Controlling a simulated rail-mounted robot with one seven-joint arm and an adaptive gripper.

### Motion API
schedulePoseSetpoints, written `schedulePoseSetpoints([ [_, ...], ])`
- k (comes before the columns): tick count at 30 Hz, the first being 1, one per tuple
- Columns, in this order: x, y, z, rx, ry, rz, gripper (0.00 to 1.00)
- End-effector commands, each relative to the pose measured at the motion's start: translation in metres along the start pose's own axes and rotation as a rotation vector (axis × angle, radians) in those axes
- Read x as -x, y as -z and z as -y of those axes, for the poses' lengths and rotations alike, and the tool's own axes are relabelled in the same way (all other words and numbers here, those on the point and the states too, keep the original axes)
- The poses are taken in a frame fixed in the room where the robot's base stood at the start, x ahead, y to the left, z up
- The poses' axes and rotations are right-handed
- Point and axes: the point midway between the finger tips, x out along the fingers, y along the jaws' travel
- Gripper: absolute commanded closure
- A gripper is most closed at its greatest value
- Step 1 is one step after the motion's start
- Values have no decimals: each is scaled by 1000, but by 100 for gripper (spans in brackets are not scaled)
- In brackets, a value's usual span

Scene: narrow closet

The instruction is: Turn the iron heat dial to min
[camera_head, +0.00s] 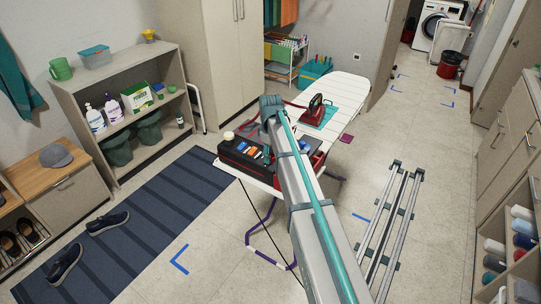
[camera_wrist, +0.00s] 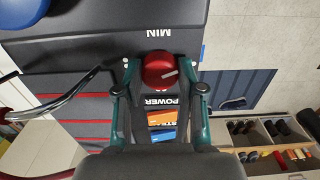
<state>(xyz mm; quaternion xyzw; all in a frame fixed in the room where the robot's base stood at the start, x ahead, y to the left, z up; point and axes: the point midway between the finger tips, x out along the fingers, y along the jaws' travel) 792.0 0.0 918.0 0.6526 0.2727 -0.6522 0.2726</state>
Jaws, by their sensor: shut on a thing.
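The red heat dial (camera_wrist: 158,70) sits in the wrist view between the two teal-sided fingers of my gripper (camera_wrist: 161,72), which is shut on it. The dial's white mark points to the right and slightly up. The word MIN (camera_wrist: 158,33) is upside down on the dark panel above the dial. A POWER label (camera_wrist: 160,101) is below it. The red iron (camera_head: 316,108) rests on a teal mat on the white ironing board (camera_head: 345,95) in the head view. My arm hides the dial and fingertips there.
A black and red unit with coloured labels (camera_head: 240,155) sits at the board's near end. Shelves (camera_head: 115,80) stand at left.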

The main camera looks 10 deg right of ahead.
Motion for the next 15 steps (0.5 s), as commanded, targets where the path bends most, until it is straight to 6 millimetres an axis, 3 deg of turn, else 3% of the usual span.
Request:
schedulePoseSetpoints([
  [15,-1,-1,1,491,2,3,96],
])
